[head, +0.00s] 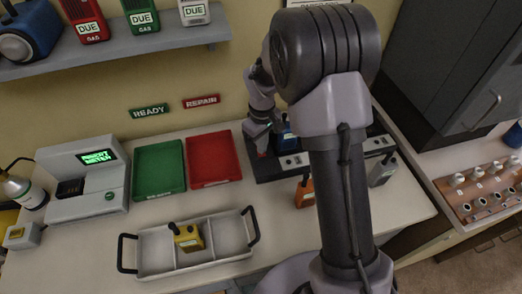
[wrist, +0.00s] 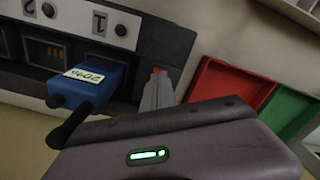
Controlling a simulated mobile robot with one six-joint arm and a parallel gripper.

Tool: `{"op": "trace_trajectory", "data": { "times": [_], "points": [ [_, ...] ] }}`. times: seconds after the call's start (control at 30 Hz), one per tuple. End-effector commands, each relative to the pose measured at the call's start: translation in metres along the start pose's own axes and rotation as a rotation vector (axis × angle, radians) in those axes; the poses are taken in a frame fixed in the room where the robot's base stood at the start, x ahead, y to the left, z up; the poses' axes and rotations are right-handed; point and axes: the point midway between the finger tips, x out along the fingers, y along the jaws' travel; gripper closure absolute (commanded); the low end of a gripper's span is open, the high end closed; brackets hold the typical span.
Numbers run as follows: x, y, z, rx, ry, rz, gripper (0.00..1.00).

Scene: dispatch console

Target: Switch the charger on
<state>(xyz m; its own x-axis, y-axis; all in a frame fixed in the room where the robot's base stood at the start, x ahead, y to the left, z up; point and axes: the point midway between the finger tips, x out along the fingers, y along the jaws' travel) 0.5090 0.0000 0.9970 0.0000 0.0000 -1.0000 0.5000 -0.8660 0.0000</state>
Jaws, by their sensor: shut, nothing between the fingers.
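The charger (head: 268,174) is a long dark unit with pale panels at the back of the worktop, partly hidden behind my arm. In the wrist view the charger (wrist: 150,30) shows upside down, with numbered pale panels and dark bays. A blue meter (head: 287,136) with a yellow label and black antenna sits in one bay; it also shows in the wrist view (wrist: 92,85). My gripper (head: 262,150) is shut and empty at the charger's left end. In the wrist view its fingertips (wrist: 160,78) are beside a small red part, close to the charger; I cannot tell whether they touch.
A red tray (head: 213,160) and green tray (head: 158,170) lie left of the charger. An orange meter (head: 305,192) and grey meter (head: 381,171) stand in front of it. A divided carrier (head: 215,235) holds a yellow meter (head: 188,238). A tester (head: 85,180) stands left.

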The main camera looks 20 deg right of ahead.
Motion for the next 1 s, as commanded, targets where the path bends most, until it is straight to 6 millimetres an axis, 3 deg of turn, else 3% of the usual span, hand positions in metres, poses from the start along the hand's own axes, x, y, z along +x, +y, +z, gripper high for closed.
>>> {"op": "trace_trajectory", "data": {
  "times": [1.0],
  "points": [
    [0.016, 0.0, 0.0, 0.0, 0.0, 0.0, 1.0]
  ]
}}
